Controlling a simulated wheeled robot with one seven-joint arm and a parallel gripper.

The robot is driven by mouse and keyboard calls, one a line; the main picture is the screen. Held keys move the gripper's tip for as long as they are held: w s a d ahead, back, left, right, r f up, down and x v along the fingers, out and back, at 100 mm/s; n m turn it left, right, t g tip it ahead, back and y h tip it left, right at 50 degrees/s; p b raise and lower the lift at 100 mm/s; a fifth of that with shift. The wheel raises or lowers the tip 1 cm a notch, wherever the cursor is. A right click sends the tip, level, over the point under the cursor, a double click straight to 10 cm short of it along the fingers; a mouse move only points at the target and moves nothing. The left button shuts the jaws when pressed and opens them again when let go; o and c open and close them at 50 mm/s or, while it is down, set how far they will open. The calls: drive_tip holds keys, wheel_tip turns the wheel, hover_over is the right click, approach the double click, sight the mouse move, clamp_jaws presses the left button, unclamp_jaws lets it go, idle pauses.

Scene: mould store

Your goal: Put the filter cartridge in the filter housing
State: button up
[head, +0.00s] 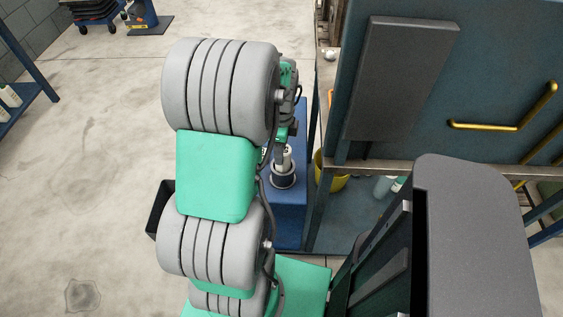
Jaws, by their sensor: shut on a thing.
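My gripper (281,148) is small in the head view, beyond my arm, and points down over the filter housing. It is shut on the filter cartridge (287,156), a pale upright cylinder that is partly hidden by the fingers. The filter housing (284,181) is a dark round cup with a pale rim on top of a blue stand (291,225). The cartridge's lower end overlaps the housing's mouth in this view. I cannot tell whether it is inside the mouth or just above it.
A workbench with a dark blue panel (480,75) and a yellow handle (510,125) stands close on the right. A yellow bucket (330,172) is beside the blue stand. A black bin (160,208) sits left of my arm. Open concrete floor (90,160) lies left.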

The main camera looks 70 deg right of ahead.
drive_tip(key=shift+f, duration=2.25)
drive_tip(key=o, duration=1.5)
drive_tip(key=shift+c, duration=0.2)
wheel_tip(320, 180, up, 12)
drive_tip(key=shift+r, duration=0.2)
